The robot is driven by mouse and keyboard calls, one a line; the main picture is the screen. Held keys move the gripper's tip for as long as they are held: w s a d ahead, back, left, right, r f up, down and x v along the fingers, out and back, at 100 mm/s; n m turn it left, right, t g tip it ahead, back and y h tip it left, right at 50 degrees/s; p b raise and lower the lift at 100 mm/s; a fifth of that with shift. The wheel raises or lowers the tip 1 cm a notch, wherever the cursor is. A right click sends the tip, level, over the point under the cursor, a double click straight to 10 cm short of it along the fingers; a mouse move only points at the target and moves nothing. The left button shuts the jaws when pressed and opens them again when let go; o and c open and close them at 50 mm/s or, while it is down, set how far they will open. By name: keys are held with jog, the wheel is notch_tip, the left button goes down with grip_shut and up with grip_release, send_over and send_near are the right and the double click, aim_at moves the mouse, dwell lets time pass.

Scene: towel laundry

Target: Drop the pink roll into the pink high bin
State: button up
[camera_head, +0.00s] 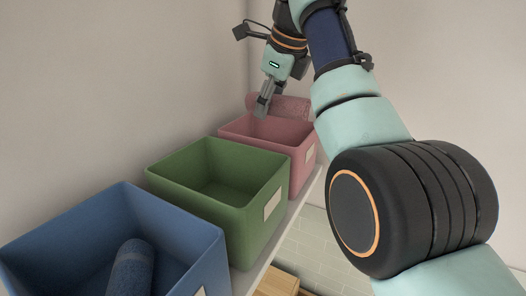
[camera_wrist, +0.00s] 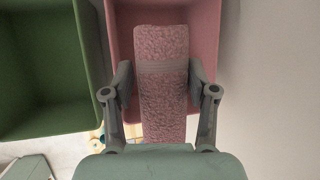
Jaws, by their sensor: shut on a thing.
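The pink roll (camera_head: 292,106) is a rolled towel with a banded stripe. In the wrist view the pink roll (camera_wrist: 162,95) lies lengthwise between the two fingers. My gripper (camera_head: 262,106) is shut on it, and the fingers of my gripper (camera_wrist: 160,85) press its two sides. The pink high bin (camera_head: 305,160) stands at the far end of the shelf. The roll is over this bin's opening; the bin's wall (camera_wrist: 207,30) shows behind the roll in the wrist view. Part of the bin is hidden by my arm.
A green bin (camera_head: 205,200) stands beside the pink one, and also shows in the wrist view (camera_wrist: 45,70); it looks empty. A blue bin (camera_head: 190,240) at the near left holds a blue roll (camera_head: 130,268). A wall runs close behind the bins. Wooden boxes (camera_head: 276,283) are lower down.

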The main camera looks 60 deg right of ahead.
aim_at(275, 96)
jog(key=shift+s+f+b, duration=0.15)
jog(key=shift+f+b, duration=0.25)
jog(key=shift+f, duration=0.95)
jog(key=shift+f+b, duration=0.65)
jog(key=shift+b, duration=0.05)
jog(key=o, duration=1.3)
jog(key=shift+c, duration=0.2)
jog(key=shift+r+p, duration=0.4)
jog(key=shift+p, duration=0.05)
jog(key=v, duration=0.8)
jog(key=shift+p, duration=0.35)
